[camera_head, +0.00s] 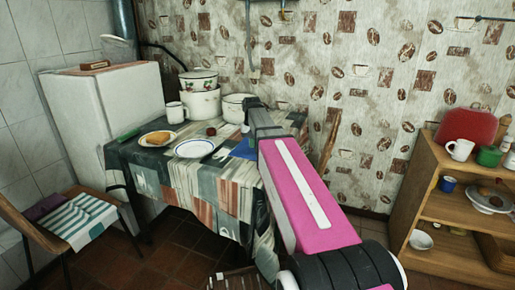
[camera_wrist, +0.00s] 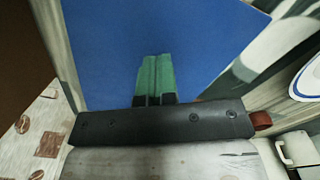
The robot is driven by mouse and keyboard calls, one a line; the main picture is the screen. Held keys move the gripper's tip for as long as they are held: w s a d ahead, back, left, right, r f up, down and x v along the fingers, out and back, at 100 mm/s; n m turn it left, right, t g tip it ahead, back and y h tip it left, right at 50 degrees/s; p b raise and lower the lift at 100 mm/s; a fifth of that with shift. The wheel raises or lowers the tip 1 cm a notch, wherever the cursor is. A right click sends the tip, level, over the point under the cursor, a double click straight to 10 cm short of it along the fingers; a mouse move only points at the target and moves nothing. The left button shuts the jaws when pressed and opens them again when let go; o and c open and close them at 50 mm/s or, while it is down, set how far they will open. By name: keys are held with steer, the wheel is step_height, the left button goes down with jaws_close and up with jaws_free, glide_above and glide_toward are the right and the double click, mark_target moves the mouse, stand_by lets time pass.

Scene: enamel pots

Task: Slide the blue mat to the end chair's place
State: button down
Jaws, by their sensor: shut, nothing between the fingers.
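The blue mat (camera_head: 242,151) lies on the patterned tablecloth at the right part of the table, partly hidden by my arm. It fills much of the wrist view (camera_wrist: 200,35). My gripper's green fingertips (camera_wrist: 155,78) are together and empty, over the mat in that view; whether they touch it I cannot tell. In the head view the fingertips are hard to make out. A wooden chair (camera_head: 330,140) stands at the table's right end, mostly behind my arm. Another chair (camera_head: 75,215) with a striped cloth stands at the left front.
A blue-rimmed white plate (camera_head: 195,149) lies left of the mat, with a small red object (camera_head: 211,131) behind it. A plate of bread (camera_head: 157,138), a mug (camera_head: 175,112) and white pots (camera_head: 201,103) stand further left and back. A wooden shelf (camera_head: 455,210) is at right.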

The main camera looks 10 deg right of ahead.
steer(key=shift+f, duration=1.1)
stand_by(0.3)
steer(key=shift+w+d+f, duration=0.1)
steer(key=shift+w+d, duration=0.75)
steer(key=shift+w, duration=0.3)
steer(key=shift+w+d, duration=0.8)
steer(key=shift+w, duration=0.35)
steer(key=shift+w+d+f, duration=0.1)
steer(key=shift+w+d, duration=0.75)
steer(key=shift+w, duration=0.3)
steer(key=shift+r, duration=0.2)
steer(key=shift+r, duration=3.45)
